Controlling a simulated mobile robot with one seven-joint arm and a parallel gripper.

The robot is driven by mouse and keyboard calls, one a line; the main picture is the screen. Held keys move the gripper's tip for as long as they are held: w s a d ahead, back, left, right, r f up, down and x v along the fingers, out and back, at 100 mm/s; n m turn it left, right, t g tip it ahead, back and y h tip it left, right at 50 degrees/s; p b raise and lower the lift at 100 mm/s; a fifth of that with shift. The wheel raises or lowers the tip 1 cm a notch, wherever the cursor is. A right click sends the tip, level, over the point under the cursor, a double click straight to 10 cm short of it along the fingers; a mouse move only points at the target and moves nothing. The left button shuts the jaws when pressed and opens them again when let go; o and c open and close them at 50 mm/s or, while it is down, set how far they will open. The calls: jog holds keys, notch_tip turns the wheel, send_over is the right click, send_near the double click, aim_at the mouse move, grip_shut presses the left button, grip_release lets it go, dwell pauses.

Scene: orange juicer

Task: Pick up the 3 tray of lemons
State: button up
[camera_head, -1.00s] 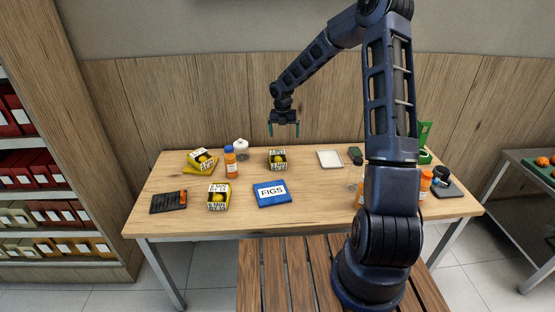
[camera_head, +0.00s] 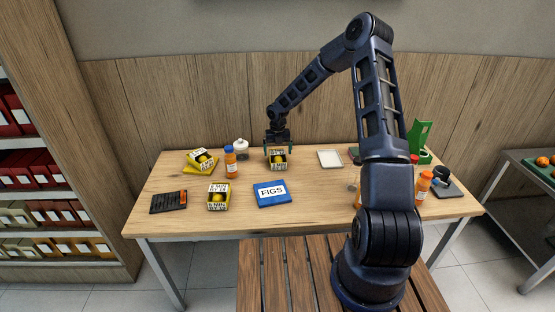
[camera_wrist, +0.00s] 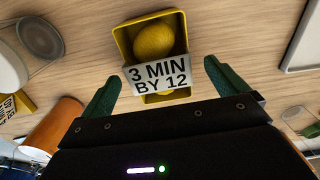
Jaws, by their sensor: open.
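A small yellow tray with a lemon and a white label (camera_head: 279,165) stands at the back middle of the table. In the wrist view this tray (camera_wrist: 128,40) reads "3 MIN BY 12". My gripper (camera_head: 278,151) is open just above it, green fingers to either side of the tray. In the wrist view the fingertips (camera_wrist: 162,72) are apart, with the label between them; contact cannot be told. A second lemon tray (camera_head: 201,161) sits tilted on a yellow item at the back left. A third lemon tray (camera_head: 218,202) stands at the front left.
The blue FIGS box (camera_head: 271,194) lies in front of the middle tray. An orange bottle with blue cap (camera_head: 230,163) and a white jar (camera_head: 241,150) stand to its left. A pale flat tray (camera_head: 330,159) lies to its right. A black tray (camera_head: 168,202) is front left.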

notch_tip(320, 180, down, 5)
jog(key=shift+f, duration=0.1)
jog(key=c, duration=1.2)
jog(key=shift+o, duration=0.2)
